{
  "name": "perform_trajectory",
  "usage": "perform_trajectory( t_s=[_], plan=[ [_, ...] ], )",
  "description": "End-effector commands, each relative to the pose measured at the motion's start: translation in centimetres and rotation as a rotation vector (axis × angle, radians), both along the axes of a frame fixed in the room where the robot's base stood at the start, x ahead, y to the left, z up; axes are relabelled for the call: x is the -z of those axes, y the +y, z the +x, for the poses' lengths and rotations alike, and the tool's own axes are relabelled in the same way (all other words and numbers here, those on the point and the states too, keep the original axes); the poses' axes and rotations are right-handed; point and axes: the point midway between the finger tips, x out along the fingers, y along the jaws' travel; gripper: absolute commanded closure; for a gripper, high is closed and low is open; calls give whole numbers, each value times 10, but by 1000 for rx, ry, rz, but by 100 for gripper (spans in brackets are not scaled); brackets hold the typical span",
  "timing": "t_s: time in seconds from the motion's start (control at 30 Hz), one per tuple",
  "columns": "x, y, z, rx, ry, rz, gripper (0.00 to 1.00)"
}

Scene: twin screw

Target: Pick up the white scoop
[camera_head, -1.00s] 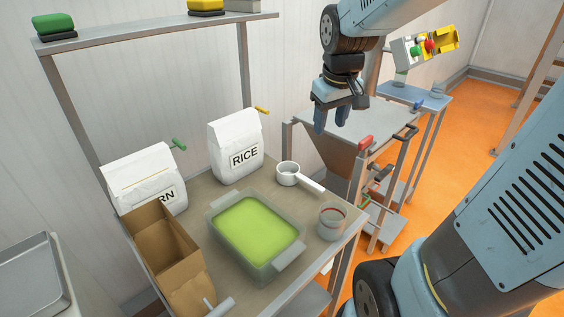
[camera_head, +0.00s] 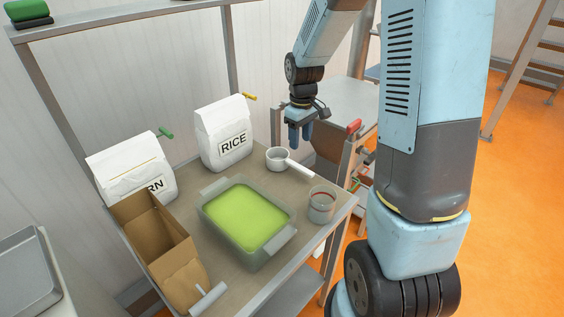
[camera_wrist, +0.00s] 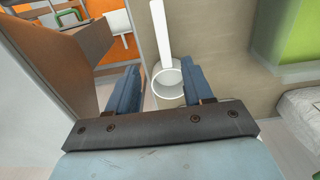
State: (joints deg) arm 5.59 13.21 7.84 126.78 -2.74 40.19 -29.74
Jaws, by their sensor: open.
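The white scoop (camera_head: 279,160) stands on the table at its back right, with its cup to the left and its straight handle pointing right and toward the front. My gripper (camera_head: 300,137) is open and empty, pointing down, above and just behind the scoop. In the wrist view my open gripper (camera_wrist: 157,98) has two blue fingers. The scoop's cup (camera_wrist: 167,76) shows between them, nearer the right finger, and its handle runs up the picture. The fingers appear apart from the scoop.
On the table (camera_head: 185,155) stand a clear tub (camera_head: 285,240) of green contents, a clear measuring cup (camera_head: 321,207), a rice bag (camera_head: 222,135), a corn bag (camera_head: 130,170) and an open cardboard box (camera_head: 155,245).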

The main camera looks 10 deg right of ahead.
Motion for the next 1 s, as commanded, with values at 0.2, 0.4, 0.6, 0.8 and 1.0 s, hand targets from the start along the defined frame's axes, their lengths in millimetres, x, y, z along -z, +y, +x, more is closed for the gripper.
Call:
perform_trajectory(
  t_s=[0.2, 0.4, 0.6, 0.8, 1.0],
  plan=[
    [39, 1, -1, -1, 4, 0, 49],
    [60, 1, -1, 0, 1, -1, 49],
    [71, 1, -1, 1, 2, 0, 49],
    [97, 4, -3, 0, 3, -1, 49],
    [113, 4, -2, 1, 1, -1, 49]
  ],
)
